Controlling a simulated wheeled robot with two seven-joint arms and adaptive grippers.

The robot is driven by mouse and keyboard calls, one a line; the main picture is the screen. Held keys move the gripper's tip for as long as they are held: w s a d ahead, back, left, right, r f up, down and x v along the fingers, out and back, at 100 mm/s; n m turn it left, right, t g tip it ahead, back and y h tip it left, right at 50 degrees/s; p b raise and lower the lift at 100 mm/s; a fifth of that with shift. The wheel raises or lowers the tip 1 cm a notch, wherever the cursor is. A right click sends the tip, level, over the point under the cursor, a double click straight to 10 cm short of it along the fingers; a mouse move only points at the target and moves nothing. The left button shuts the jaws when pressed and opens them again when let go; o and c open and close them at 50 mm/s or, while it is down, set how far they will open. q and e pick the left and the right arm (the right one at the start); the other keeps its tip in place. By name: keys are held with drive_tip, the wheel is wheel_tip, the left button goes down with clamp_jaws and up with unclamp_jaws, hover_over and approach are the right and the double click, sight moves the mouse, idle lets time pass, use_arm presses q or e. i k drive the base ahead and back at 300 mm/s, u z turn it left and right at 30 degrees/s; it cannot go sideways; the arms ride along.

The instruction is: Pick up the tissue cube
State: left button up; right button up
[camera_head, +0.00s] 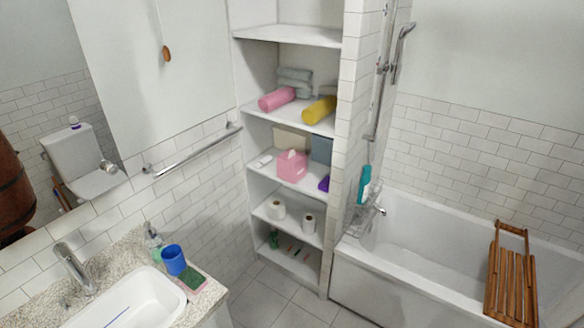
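A pink tissue cube (291,166) stands on the middle shelf (310,184) of a white shelf unit built into the wall, at the centre of the head view. It looks upright, with its front facing the room. Neither of my grippers shows in this view.
Beside the tissue cube are a beige box (290,140), a grey box (321,149) and a purple item (324,183). A sink counter (195,297) is at left, a bathtub (390,268) at right. Floor (285,300) before the shelves is clear.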

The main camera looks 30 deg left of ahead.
sight(291, 165)
drive_tip(key=u, duration=0.15)
drive_tip(key=i, duration=0.55)
drive_tip(key=u, duration=1.1)
drive_tip(key=i, duration=1.45)
drive_tip(key=u, duration=1)
